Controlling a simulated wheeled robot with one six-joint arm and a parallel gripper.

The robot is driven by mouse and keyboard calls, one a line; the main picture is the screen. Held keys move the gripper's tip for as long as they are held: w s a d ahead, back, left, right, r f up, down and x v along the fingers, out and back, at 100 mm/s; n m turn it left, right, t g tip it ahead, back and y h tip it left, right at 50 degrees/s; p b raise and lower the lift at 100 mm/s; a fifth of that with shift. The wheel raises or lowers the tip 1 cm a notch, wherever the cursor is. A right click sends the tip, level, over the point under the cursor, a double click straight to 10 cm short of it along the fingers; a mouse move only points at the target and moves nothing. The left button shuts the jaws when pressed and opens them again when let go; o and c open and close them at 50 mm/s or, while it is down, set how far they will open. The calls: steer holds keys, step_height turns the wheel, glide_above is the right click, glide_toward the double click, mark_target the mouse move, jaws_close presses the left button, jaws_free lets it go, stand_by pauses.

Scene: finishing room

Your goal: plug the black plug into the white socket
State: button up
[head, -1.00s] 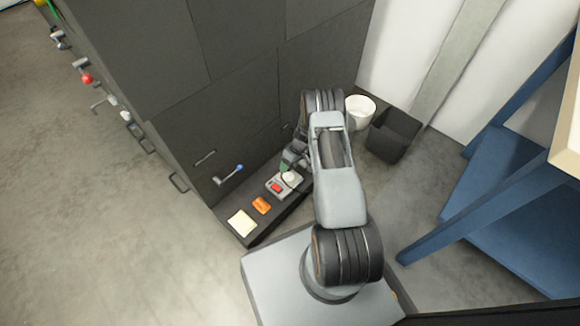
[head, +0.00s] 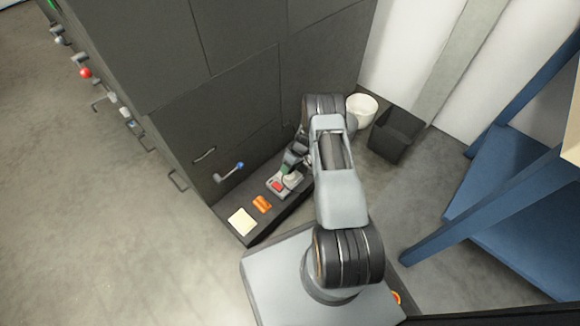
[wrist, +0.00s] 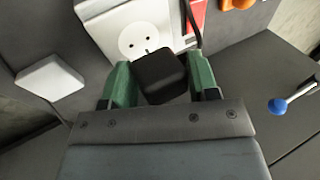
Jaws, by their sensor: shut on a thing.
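The white socket (wrist: 146,40) shows in the wrist view as a round face with dark holes on a pale box. In the head view the socket (head: 292,179) is partly covered by my gripper (head: 293,166). In the wrist view my gripper (wrist: 163,88) has green fingers shut on the black plug (wrist: 161,76). The plug is in front of the lower right of the socket face, and the holes are visible beside it. A black cord runs up from the plug.
A red part (head: 277,186) is beside the socket. An orange object (head: 262,204) and a cream pad (head: 242,222) lie along the same dark ledge. A lever with a blue knob (head: 239,167) sticks out from the dark cabinet. A white block (wrist: 50,77) is left of the socket.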

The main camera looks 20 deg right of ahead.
steer(key=shift+f+b, duration=0.65)
steer(key=shift+f, duration=0.65)
steer(key=shift+b, duration=0.55)
stand_by(1.3)
steer(key=shift+s+f+b, duration=0.1)
steer(key=shift+f+b, duration=0.35)
steer(key=shift+f, duration=0.3)
stand_by(0.6)
steer(key=o, duration=0.8)
steer(key=shift+d+r+p, duration=0.2)
steer(key=shift+r+p, duration=0.35)
steer(key=shift+p, duration=0.05)
steer(key=shift+w+d+r+p, duration=0.3)
steer(key=shift+d+r+p, duration=0.15)
steer(key=shift+p, duration=0.2)
steer(key=shift+o, duration=1)
steer(key=a+p+v, duration=0.1)
steer(key=p+v, duration=0.1)
steer(key=v, duration=0.5)
steer(key=shift+s+r+p, duration=0.2)
steer(key=shift+r+p, duration=0.05)
steer(key=shift+p, duration=0.05)
